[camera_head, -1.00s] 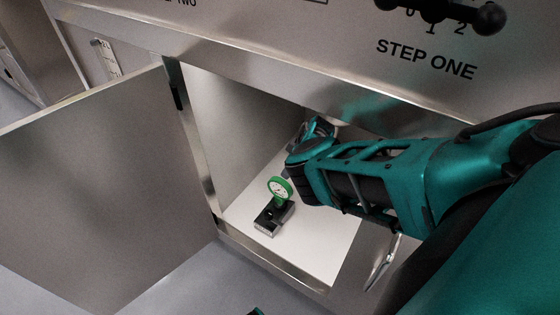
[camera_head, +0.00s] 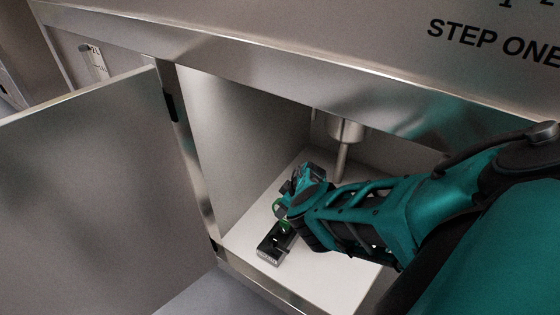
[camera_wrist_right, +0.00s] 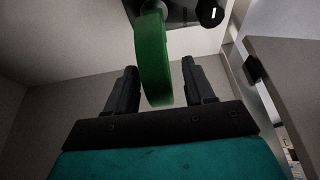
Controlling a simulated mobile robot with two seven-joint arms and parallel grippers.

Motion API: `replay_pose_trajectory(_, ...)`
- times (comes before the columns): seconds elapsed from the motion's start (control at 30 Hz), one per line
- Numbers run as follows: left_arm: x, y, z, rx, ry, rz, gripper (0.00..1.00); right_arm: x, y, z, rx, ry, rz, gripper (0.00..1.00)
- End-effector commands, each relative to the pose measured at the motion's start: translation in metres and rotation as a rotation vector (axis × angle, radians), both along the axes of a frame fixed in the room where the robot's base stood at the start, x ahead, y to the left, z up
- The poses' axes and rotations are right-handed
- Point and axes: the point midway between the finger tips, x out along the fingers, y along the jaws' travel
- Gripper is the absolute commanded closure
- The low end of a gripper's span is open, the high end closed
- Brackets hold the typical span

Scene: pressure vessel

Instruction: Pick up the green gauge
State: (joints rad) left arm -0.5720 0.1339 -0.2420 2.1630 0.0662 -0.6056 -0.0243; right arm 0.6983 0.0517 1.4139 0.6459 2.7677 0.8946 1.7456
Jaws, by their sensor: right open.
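The green gauge (camera_head: 285,227) stands on a black block (camera_head: 269,252) on the white floor of the open cabinet. My right arm reaches into the cabinet and hides most of the gauge. In the right wrist view the green gauge (camera_wrist_right: 152,60) shows edge-on, between the two dark fingers of my right gripper (camera_wrist_right: 158,68). The fingers are open, with a gap on each side of the gauge. The black block with a knob (camera_wrist_right: 209,13) shows beyond it. My left gripper is not in view.
The cabinet door (camera_head: 85,200) stands open on the left. A metal frame and top edge (camera_head: 220,60) border the opening above my arm. A metal pipe (camera_head: 341,160) hangs behind my arm. White floor (camera_head: 330,275) is free right of the block.

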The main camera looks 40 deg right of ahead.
Motion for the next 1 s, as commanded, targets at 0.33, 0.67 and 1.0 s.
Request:
replay_pose_trajectory(0.33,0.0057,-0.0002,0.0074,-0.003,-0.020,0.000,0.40,-0.0006,-0.0006,-0.0015,0.000,-0.001,-0.002,0.57)
replay_pose_trajectory(0.67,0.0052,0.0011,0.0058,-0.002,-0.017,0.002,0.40,-0.0005,-0.0005,-0.0014,0.000,-0.001,-0.002,0.89)
replay_pose_trajectory(1.0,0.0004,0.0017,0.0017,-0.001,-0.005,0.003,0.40,-0.0003,-0.0003,-0.0015,0.000,-0.001,-0.002,1.00)
